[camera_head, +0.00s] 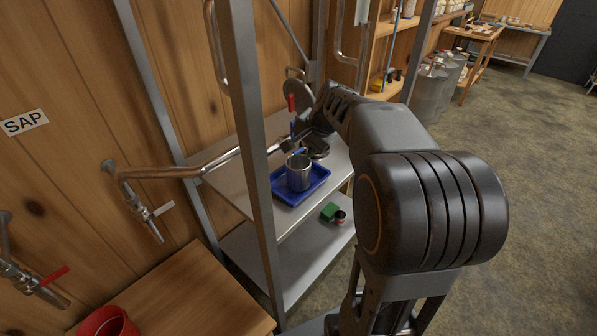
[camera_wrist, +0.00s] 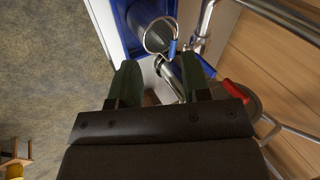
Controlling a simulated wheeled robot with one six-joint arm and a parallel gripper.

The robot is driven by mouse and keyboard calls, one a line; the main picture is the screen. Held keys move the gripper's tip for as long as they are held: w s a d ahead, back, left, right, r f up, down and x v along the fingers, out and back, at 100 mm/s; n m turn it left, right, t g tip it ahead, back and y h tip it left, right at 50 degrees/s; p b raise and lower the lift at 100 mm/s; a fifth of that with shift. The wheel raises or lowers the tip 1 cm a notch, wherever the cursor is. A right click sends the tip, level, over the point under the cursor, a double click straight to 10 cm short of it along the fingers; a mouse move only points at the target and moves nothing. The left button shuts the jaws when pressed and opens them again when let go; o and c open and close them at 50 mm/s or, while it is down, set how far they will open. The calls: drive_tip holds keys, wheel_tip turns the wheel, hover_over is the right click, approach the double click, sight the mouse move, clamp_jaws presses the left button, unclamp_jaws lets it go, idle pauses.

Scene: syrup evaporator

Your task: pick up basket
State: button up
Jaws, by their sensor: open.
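I cannot tell for sure which thing is the basket. A steel cylindrical vessel (camera_head: 299,173) stands upright in a blue tray (camera_head: 283,196) on the upper shelf. In the wrist view a wire ring (camera_wrist: 146,38) with a blue grip (camera_wrist: 172,47) shows at the top, by the blue tray (camera_wrist: 124,22). My gripper (camera_head: 303,145) is over the shelf, just behind the vessel. In the wrist view its two dark fingers (camera_wrist: 162,78) are apart. Metal parts show between and beyond them, and I cannot tell whether they touch. The arm hides part of the shelf.
A metal shelf post (camera_head: 250,130) stands left of the tray. A round lid (camera_head: 297,93) and a red handle (camera_head: 291,103) are behind it. A pipe (camera_head: 200,168) crosses in from the left. A green block (camera_head: 329,211) sits on the lower shelf (camera_head: 290,255).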

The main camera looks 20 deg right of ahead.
sight(298, 151)
drive_tip(key=w+d+f+m, duration=0.1)
drive_tip(key=w+f, duration=0.1)
drive_tip(key=w+d+f+m, duration=0.1)
drive_tip(key=w+f, duration=0.1)
drive_tip(key=w, duration=0.1)
drive_tip(key=w+d+f+m+t+p, duration=0.1)
drive_tip(key=w+d, duration=0.1)
drive_tip(key=w, duration=0.1)
drive_tip(key=shift+f, duration=0.4)
drive_tip(key=shift+p+x, duration=0.55)
drive_tip(key=shift+x, duration=2.6)
drive_tip(key=shift+s+a, duration=0.1)
drive_tip(key=shift+a, duration=0.05)
drive_tip(key=shift+c, duration=0.3)
clamp_jaws()
